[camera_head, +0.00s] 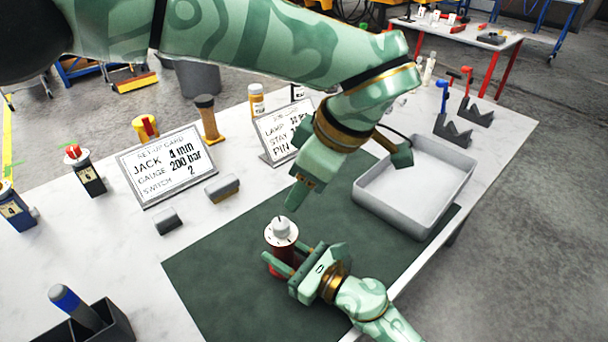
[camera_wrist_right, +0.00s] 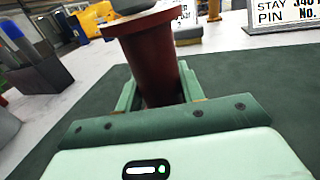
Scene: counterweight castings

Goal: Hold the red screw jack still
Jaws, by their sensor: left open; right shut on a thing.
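The red screw jack (camera_head: 281,232) stands upright on the dark green mat (camera_head: 215,275), with a pale grey top and a red body. My right gripper (camera_head: 281,258) is shut on its body from the front right. The right wrist view shows the jack's dark red, flared body (camera_wrist_right: 152,58) between the two green fingers; its top is out of that frame. My left gripper (camera_head: 294,200) is open and empty, pointing down just above and behind the jack, apart from it. The jack's lower body is partly hidden by the right fingers.
A grey tray (camera_head: 366,200) stands on the mat's right edge. A setup card (camera_head: 166,163), a second card (camera_head: 276,138) and two small grey blocks stand behind the mat. A dark holder (camera_head: 105,325) is at front left. The mat's left part is clear.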

